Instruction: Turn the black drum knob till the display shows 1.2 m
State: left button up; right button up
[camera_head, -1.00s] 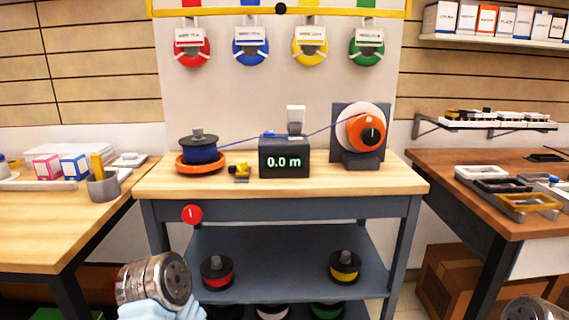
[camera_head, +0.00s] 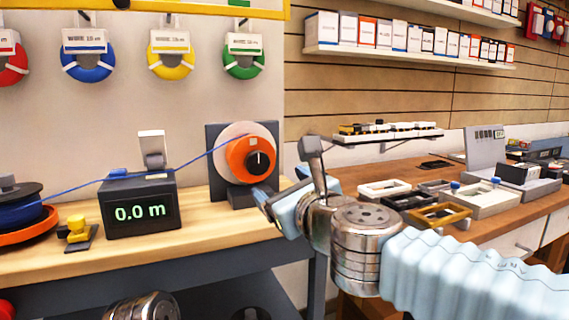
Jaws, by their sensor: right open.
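The black drum knob (camera_head: 259,161) sits at the centre of the orange drum face (camera_head: 240,155), which stands on a dark stand at the table's right end. The display (camera_head: 140,212) reads 0.0 m in green. A blue wire (camera_head: 190,161) runs from the blue spool (camera_head: 18,212) past the display box to the drum. My right gripper (camera_head: 290,181) is open and empty, just right of and below the knob. It looks apart from the knob. Only a metal joint of my left arm shows at the bottom edge; its gripper is out of view.
A small yellow-and-black device (camera_head: 77,232) is left of the display. A white upright piece (camera_head: 152,148) stands behind the display. The right-hand bench holds several open trays (camera_head: 440,215). The wooden tabletop (camera_head: 215,230) in front of the drum is clear.

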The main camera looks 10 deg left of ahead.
aim_at(257, 161)
jog(key=x, duration=0.4)
jog(key=r+p+x, duration=0.1)
jog(key=x, duration=0.3)
jog(key=r+p+x, duration=0.1)
jog(key=x, duration=0.3)
jog(key=shift+w+a+f, duration=0.1)
jog(key=shift+w, duration=0.1)
jog(key=shift+w+a+f, duration=0.1)
jog(key=shift+w+a, duration=0.2)
jog(key=shift+w, duration=0.1)
jog(key=c, duration=1)
jog(key=shift+c, duration=0.2)
